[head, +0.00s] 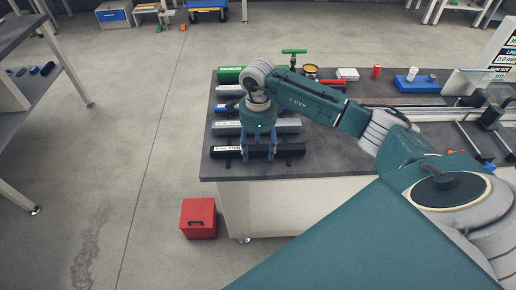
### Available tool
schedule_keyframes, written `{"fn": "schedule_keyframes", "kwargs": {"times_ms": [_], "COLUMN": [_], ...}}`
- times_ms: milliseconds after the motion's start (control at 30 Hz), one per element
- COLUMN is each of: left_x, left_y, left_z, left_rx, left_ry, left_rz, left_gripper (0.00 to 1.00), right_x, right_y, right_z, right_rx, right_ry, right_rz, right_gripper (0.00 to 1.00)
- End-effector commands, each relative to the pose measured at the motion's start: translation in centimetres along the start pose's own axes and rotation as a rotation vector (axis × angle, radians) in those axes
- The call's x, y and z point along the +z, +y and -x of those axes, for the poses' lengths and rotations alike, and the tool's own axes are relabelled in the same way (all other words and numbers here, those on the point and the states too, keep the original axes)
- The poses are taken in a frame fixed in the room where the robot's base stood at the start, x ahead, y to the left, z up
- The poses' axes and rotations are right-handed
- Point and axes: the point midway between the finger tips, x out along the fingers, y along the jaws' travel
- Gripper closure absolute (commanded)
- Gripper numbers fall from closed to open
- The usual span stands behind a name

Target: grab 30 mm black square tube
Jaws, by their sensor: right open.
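A black square tube (290,150) with a white label at its left end lies across the front left of the dark worktable, in the row's nearest place. My right gripper (258,154) points down over the middle of this tube, its two fingers apart. The fingers overlap the tube in the picture; I cannot tell whether they touch it. The label is partly hidden by a finger. My left gripper is not in view.
Behind the black tube lie a grey tube (288,126), a blue piece (222,109) and a green tube (230,75). A red box (198,218) stands on the floor by the worktable (338,167). My right arm crosses above the table.

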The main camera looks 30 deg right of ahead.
Motion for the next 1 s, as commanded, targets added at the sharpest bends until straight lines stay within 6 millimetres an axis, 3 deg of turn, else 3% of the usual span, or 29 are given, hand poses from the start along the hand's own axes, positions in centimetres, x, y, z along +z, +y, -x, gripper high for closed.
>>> {"fn": "schedule_keyframes", "kwargs": {"times_ms": [100, 400, 767, 1000], "left_x": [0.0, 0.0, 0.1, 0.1], "left_y": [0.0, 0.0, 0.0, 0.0], "left_z": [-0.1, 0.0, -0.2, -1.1], "left_rx": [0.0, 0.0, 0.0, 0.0], "left_ry": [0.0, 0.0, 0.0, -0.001], "left_rz": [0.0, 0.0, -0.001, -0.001], "left_gripper": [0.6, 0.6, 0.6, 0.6], "right_x": [0.0, 0.0, 0.1, 0.1], "right_y": [0.0, 0.0, -0.1, -0.2], "right_z": [0.0, 0.0, 0.5, 3.6], "right_rx": [0.0, 0.0, -0.003, -0.007], "right_ry": [0.0, 0.0, -0.002, -0.004], "right_rz": [0.0, -0.001, -0.001, -0.001], "right_gripper": [0.45, 1.0, 1.0, 1.0]}}
